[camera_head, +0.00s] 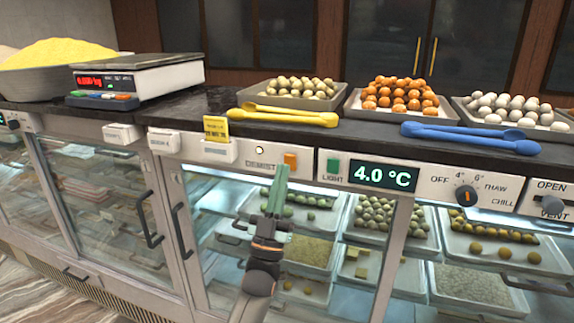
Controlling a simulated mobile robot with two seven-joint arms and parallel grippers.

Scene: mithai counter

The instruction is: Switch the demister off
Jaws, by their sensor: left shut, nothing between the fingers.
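The demister switch (291,159) is a small orange rocker on the white control panel, just right of the printed word DEMIST. A small round pale indicator (259,150) sits above that word. My left gripper (282,167) is shut and empty, its green fingers pointing up at the panel. Its tips are just below and left of the orange rocker and may overlap its lower edge; I cannot tell if they touch it. Whether the rocker is pressed in at top or bottom is too small to tell. My right gripper is not in view.
A green LIGHT switch (333,166) and a 4.0 °C display (383,176) are close on the right. Further right are a temperature knob (466,195) and a vent slider (553,206). Yellow tongs (285,117) lie on the counter above. Glass doors with handles (181,230) are below.

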